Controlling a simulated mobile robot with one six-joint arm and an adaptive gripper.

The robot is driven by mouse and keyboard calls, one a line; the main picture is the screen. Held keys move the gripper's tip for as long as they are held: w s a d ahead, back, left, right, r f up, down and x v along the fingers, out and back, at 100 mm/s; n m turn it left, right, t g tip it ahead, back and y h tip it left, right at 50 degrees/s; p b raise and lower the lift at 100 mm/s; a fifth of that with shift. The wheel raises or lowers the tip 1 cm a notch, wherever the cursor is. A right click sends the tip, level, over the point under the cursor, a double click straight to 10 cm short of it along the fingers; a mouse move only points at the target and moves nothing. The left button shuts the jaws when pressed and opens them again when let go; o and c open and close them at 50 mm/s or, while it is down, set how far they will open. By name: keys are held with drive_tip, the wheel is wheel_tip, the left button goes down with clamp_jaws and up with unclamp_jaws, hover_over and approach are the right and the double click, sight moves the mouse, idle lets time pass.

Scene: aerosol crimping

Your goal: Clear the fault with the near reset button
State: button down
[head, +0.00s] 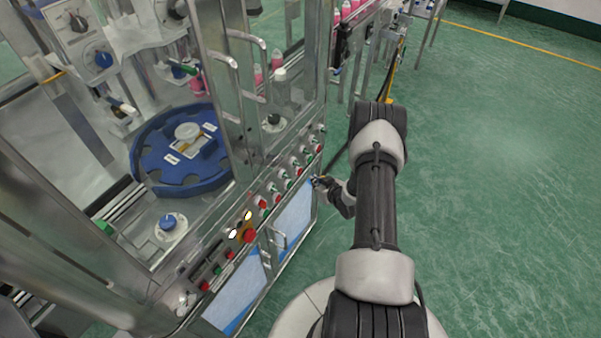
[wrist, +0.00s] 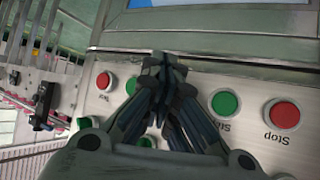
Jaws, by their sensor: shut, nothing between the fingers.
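My gripper (head: 318,181) is shut and empty beside the right part of the machine's front button panel. In the wrist view its closed fingertips (wrist: 160,62) lie in front of the panel's edge, between a red button (wrist: 104,80) on the left and a green button (wrist: 225,102) on the right. Another green button (wrist: 131,86) is partly hidden by the fingers. A red button (wrist: 281,112) at the right has an upside-down "Stop" label. I cannot tell whether the fingertips touch the panel. No reset label is legible, so I cannot tell which button is the near reset.
A red mushroom button (head: 249,236) sits on the panel, near lit yellow (head: 248,215) and white (head: 233,234) lamps. A blue turntable (head: 150,165) is behind the glass. Green floor (head: 480,200) is free at right.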

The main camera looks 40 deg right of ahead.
drive_tip(key=shift+w+a+b, duration=0.2)
drive_tip(key=shift+w+a, duration=0.05)
drive_tip(key=shift+w, duration=0.4)
drive_tip(key=shift+w+a+b, duration=0.2)
drive_tip(key=shift+w+a, duration=0.05)
drive_tip(key=shift+w, duration=0.35)
drive_tip(key=shift+w, duration=0.1)
idle(0.5)
drive_tip(key=shift+w+a+b, duration=0.15)
drive_tip(key=shift+w+b, duration=0.1)
drive_tip(key=shift+b, duration=0.05)
drive_tip(key=shift+w+a, duration=0.15)
drive_tip(key=shift+w, duration=0.25)
idle(0.5)
idle(0.4)
drive_tip(key=shift+s+d, duration=0.3)
drive_tip(key=shift+s, duration=0.5)
drive_tip(key=s, duration=0.1)
drive_tip(key=s+d, duration=0.1)
drive_tip(key=s, duration=0.1)
drive_tip(key=s+d, duration=0.1)
drive_tip(key=shift+s, duration=0.3)
